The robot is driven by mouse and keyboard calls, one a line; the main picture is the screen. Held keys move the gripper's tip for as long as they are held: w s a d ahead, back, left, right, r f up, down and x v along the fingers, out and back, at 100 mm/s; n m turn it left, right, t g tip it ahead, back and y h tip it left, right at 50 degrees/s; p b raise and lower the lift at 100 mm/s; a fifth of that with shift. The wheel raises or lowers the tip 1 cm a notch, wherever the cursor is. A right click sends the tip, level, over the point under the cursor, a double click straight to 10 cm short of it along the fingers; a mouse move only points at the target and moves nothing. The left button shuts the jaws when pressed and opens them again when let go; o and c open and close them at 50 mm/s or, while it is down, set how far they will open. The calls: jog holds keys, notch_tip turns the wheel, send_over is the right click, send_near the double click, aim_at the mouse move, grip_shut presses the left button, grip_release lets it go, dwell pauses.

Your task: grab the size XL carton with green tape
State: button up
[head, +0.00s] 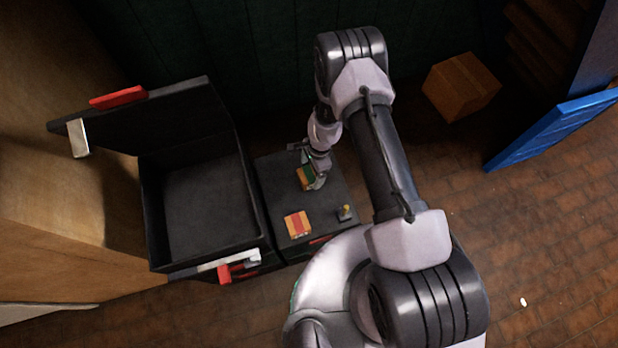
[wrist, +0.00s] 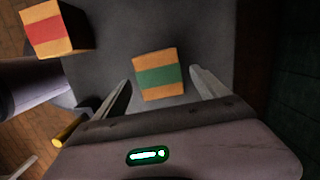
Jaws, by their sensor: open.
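The carton with green tape (wrist: 158,75) lies on the dark box top, and in the wrist view it sits between the two fingers of my gripper (wrist: 162,92). A gap shows on both sides of it, wider on the right. In the head view the green-taped carton (head: 304,178) is partly hidden by my gripper (head: 312,180). My gripper is open and empty. A carton with red tape (head: 298,224) stands nearer my base on the same top; it also shows at the upper left of the wrist view (wrist: 54,28). No size marking is readable.
An open, empty black case (head: 208,205) with its lid raised stands left of the dark box (head: 270,180). A small yellow-topped thing (head: 345,212) stands on the box top. A larger brown carton (head: 461,86) and a blue panel (head: 550,130) are at the right.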

aim_at(310, 173)
jog(key=f+b, duration=0.1)
jog(key=f, duration=0.1)
jog(key=a+f, duration=0.1)
jog(key=f, duration=0.1)
jog(key=shift+s+f+b, duration=0.15)
jog(key=shift+b, duration=0.2)
jog(key=shift+c, duration=0.6)
jog(key=c, duration=1.6)
jog(key=shift+r, duration=0.25)
